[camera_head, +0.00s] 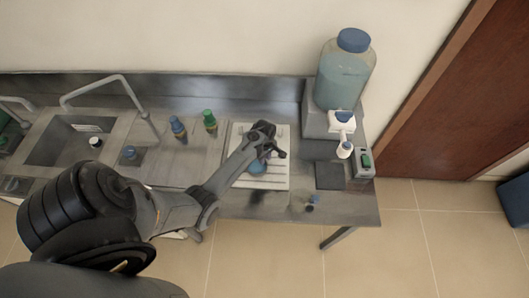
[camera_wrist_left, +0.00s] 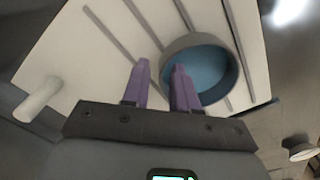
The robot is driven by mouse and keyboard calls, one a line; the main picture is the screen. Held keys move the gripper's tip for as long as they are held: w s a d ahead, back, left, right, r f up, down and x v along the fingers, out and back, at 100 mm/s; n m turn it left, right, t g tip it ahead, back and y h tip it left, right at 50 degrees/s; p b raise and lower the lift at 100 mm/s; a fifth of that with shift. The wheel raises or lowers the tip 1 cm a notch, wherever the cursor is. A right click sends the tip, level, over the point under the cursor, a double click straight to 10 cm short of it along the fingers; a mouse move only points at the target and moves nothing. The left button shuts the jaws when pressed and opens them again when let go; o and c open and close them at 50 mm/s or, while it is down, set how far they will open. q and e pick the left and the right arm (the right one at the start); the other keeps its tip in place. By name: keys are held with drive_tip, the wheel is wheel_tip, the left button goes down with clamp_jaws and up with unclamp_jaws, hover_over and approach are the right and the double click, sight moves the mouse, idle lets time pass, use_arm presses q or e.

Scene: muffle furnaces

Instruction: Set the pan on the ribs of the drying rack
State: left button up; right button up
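The pan is a round grey dish with a blue inside (camera_wrist_left: 205,75). It sits on the drying rack (camera_wrist_left: 75,55), a white board with long parallel ribs. In the head view the pan (camera_head: 257,168) shows as a small blue patch below my left gripper (camera_head: 270,153), on the white rack (camera_head: 270,184). In the left wrist view the purple fingers of my left gripper (camera_wrist_left: 160,85) are apart, at the pan's near rim. One finger is outside the rim and the other overlaps the pan; whether they touch it I cannot tell. My right gripper is not in view.
A white peg (camera_wrist_left: 38,98) stands up from the rack. Blue-capped (camera_head: 178,130) and green-capped (camera_head: 210,122) bottles stand left of the rack. A large blue-capped carboy (camera_head: 343,75) stands at right. Small items (camera_head: 312,203) lie near the bench's front edge.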

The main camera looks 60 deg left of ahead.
use_arm(q)
wheel_tip(320, 180, up, 11)
drive_tip(key=s+d+r+m+t, duration=0.1)
drive_tip(key=s+d+r+m, duration=0.2)
drive_tip(key=s+d+m, duration=0.2)
drive_tip(key=s+d+r+m+t, duration=0.1)
drive_tip(key=s+d+r+m, duration=0.2)
drive_tip(key=s+d+m, duration=0.3)
drive_tip(key=s+d+r+m+t, duration=0.1)
drive_tip(key=s+d+r+m, duration=0.2)
drive_tip(key=d+m, duration=0.8)
drive_tip(key=s+d, duration=0.2)
drive_tip(key=d, duration=0.2)
drive_tip(key=shift+s+d+t, duration=0.2)
drive_tip(key=shift+s+t, duration=0.1)
drive_tip(key=shift+p, duration=0.3)
wheel_tip(320, 180, up, 8)
drive_tip(key=p, duration=0.8)
drive_tip(key=shift+r, duration=0.2)
